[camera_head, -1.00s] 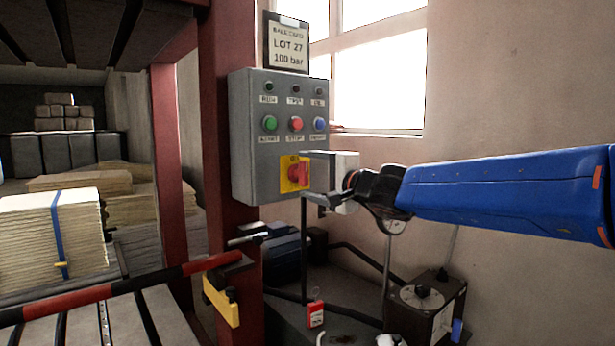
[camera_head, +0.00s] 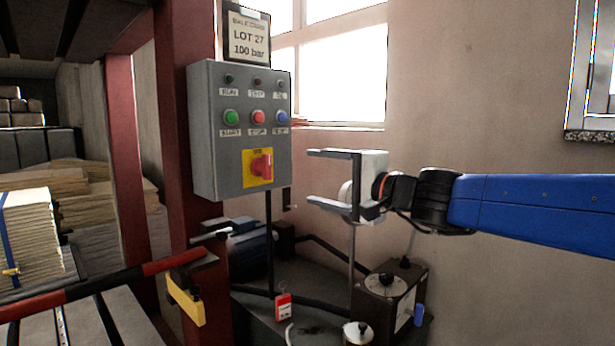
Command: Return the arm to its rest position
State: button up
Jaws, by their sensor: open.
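My gripper (camera_head: 312,178) is at the end of my blue arm (camera_head: 530,210), which reaches in from the right edge. Its two grey fingers point left, spread apart with nothing between them. It hangs just right of the grey control box (camera_head: 205,150), clear of it. The box's red rotary switch (camera_head: 261,166) on a yellow plate shows fully, with a gap between it and the fingertips.
A red post (camera_head: 176,60) stands behind the box, and a red-and-black bar (camera_head: 95,287) crosses the lower left. Below my gripper are a box with a dial (camera_head: 386,283) and a red tag (camera_head: 283,306). Bare wall (camera_head: 480,90) lies above my arm.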

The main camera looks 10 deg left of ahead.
jog(key=shift+s+d, duration=0.25)
jog(key=s+d+f+n+g+h, duration=0.2)
jog(key=s+d+f+h, duration=0.3)
jog(key=s+d+f, duration=0.3)
jog(key=s+d+f+n+g+h, duration=0.2)
jog(key=s+d+f+h, duration=0.2)
jog(key=s+d+f, duration=0.5)
jog(key=s+d+f+n+g+h, duration=0.1)
jog(key=s+d+f+n+h, duration=0.2)
jog(key=d+f, duration=1.5)
jog(key=s+h, duration=0.2)
jog(key=s, duration=0.3)
jog(key=shift+s+d+f+g+h, duration=0.15)
jog(key=shift+s+f+g+h, duration=0.15)
jog(key=shift+s+f+g, duration=0.1)
